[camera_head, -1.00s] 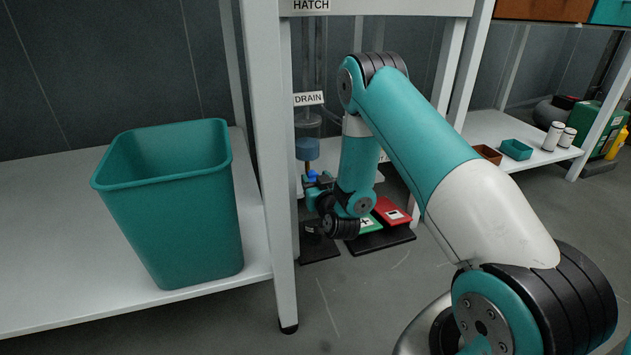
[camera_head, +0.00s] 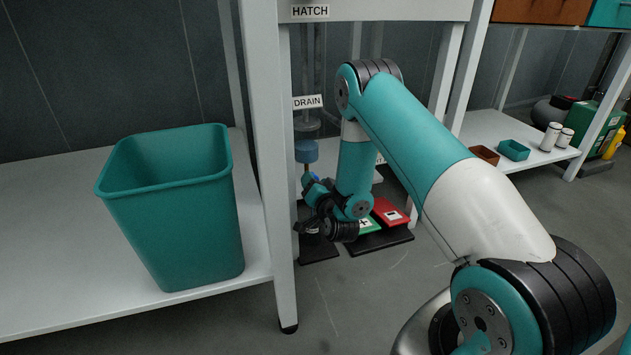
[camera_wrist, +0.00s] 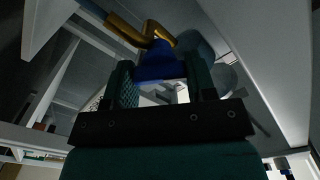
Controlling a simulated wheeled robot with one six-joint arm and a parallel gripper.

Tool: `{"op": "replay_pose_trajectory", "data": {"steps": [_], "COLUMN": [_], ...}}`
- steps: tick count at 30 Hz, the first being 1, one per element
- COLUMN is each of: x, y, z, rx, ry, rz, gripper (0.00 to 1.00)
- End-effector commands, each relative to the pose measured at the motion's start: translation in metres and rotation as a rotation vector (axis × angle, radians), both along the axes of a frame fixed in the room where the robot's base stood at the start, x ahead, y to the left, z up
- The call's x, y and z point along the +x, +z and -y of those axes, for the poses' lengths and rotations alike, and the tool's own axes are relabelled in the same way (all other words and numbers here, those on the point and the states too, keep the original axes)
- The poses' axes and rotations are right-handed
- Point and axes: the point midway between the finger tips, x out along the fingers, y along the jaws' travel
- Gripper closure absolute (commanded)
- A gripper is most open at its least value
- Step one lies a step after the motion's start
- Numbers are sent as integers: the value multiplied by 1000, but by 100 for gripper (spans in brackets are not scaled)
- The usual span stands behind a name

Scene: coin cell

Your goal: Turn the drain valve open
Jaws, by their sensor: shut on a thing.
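The drain valve's blue handle (camera_wrist: 158,64) sits on a brass pipe (camera_wrist: 122,28) in the wrist view. My gripper (camera_wrist: 160,78) is shut on the blue handle, with one dark green jaw on each side of it. In the head view my gripper (camera_head: 314,190) is under the shelf, below the DRAIN label (camera_head: 308,102) and a clear vessel with blue liquid (camera_head: 306,151). A bit of the blue handle (camera_head: 314,178) shows there, mostly hidden by the gripper. The valve's exact angle cannot be told.
A white shelf post (camera_head: 268,150) stands close left of my gripper. A teal bin (camera_head: 180,225) is on the left shelf.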

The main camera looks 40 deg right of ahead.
Motion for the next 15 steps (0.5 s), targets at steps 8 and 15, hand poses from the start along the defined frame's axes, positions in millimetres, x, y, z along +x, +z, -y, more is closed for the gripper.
{"op": "replay_pose_trajectory", "data": {"steps": [8, 15], "x": [-2, -2], "y": [-1, -2], "z": [0, 0], "rx": [251, 471], "ry": [0, -1], "rz": [67, 128], "gripper": [73, 73]}}
